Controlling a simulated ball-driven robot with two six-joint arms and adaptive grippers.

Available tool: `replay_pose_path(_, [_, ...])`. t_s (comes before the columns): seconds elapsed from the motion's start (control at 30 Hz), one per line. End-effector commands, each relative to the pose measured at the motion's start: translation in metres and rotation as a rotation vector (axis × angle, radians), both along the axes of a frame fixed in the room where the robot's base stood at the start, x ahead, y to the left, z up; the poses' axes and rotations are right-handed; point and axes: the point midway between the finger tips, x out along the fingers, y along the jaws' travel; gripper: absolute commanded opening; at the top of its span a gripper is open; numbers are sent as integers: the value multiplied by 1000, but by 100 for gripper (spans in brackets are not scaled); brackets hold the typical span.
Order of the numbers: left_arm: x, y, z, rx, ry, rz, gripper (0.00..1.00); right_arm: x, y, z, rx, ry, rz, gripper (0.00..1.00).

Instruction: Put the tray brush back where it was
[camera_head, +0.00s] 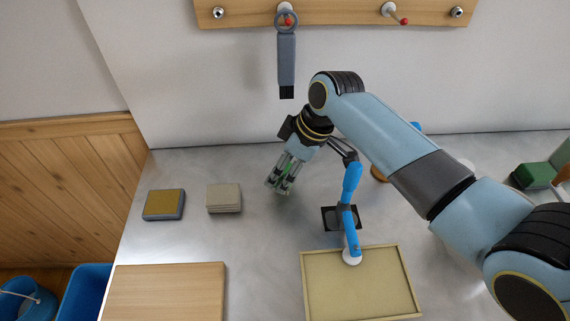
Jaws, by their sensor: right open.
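A blue-handled brush (351,190) with a white round head (352,257) is right of my right gripper. Its head is over the back edge of a shallow tan tray (308,290), and its handle passes in front of a small black square (328,222); whether it touches either I cannot tell. A grey flat-handled tool with a black end (287,62) hangs by its ring on the left red-tipped peg of the wall rail. My right gripper (278,187) is open, pointing down-left above the counter, with nothing visible between its fingers. My left gripper is not in view.
The wooden rail (340,13) has an empty right peg (396,14). A yellow-topped sponge (164,204), a grey stack (224,198) and a wooden board (170,290) are at left. Green items (534,176) stand far right. My right arm hides part of the back right counter.

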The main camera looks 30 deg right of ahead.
Motion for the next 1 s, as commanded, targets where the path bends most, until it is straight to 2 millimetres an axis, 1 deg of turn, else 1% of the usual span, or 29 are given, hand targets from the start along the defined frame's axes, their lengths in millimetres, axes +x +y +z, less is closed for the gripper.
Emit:
replay_pose_path(0.07, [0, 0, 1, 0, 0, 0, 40, 0, 0, 3, 0, 0, 0, 68])
replay_pose_path(0.17, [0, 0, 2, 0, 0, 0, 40, -2, -4, 13, -1, -3, -1, 68])
replay_pose_path(0.27, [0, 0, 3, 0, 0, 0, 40, -8, -9, 30, -3, -2, 1, 68])
replay_pose_path(0.4, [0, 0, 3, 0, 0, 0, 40, -16, -18, 61, -4, -5, 1, 68])
replay_pose_path(0.5, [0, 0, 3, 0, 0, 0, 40, -22, -24, 81, -3, -3, 0, 68])
replay_pose_path(0.63, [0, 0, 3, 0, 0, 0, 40, -28, -29, 101, -2, -2, 0, 68])
replay_pose_path(0.8, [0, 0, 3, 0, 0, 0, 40, -32, -32, 113, -1, 0, 0, 68])
replay_pose_path(1.0, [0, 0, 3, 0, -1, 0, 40, -32, -32, 114, 1, 1, -1, 68])
